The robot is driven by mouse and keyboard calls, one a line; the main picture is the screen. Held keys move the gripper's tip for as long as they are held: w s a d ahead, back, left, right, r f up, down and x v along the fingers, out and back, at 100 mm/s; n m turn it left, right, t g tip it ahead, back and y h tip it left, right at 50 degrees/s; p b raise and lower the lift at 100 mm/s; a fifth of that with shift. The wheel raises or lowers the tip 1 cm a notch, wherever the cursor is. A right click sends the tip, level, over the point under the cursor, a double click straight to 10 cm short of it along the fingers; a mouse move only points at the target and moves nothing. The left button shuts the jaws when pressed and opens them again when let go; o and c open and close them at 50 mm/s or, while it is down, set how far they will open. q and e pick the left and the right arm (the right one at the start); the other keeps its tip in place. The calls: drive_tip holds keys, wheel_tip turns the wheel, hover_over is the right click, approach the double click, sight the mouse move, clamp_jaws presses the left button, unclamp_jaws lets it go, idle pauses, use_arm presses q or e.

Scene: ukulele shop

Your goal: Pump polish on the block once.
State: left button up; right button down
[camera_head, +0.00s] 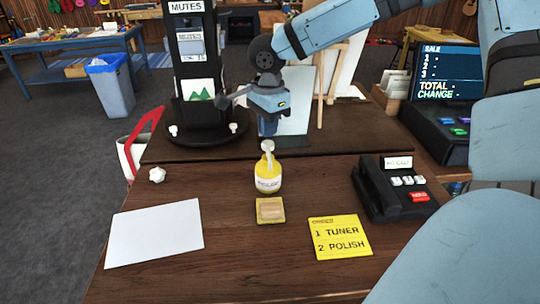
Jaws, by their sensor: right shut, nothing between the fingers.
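A yellow polish bottle (268,184) with a white pump top (267,147) stands upright on the wooden counter. A small tan block (270,210) lies on a yellow square just in front of the bottle. My right gripper (268,128) points down above the pump top, shut and empty. Its tips look very close to the pump head; I cannot tell whether they touch it. My left gripper is not in view.
A yellow note (340,237) reading "1 TUNER 2 POLISH" and a black phone (392,188) are at right. White paper (155,233) and a crumpled white ball (157,174) lie left. A black mutes stand (196,125) rises behind; the till screen (447,72) is back right.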

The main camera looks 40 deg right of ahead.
idle(0.4)
drive_tip(key=shift+r, duration=0.1)
drive_tip(key=shift+r+p, duration=0.25)
drive_tip(key=shift+p, duration=0.1)
wheel_tip(320, 180, up, 5)
drive_tip(key=p, duration=0.4)
drive_tip(key=shift+r, duration=0.15)
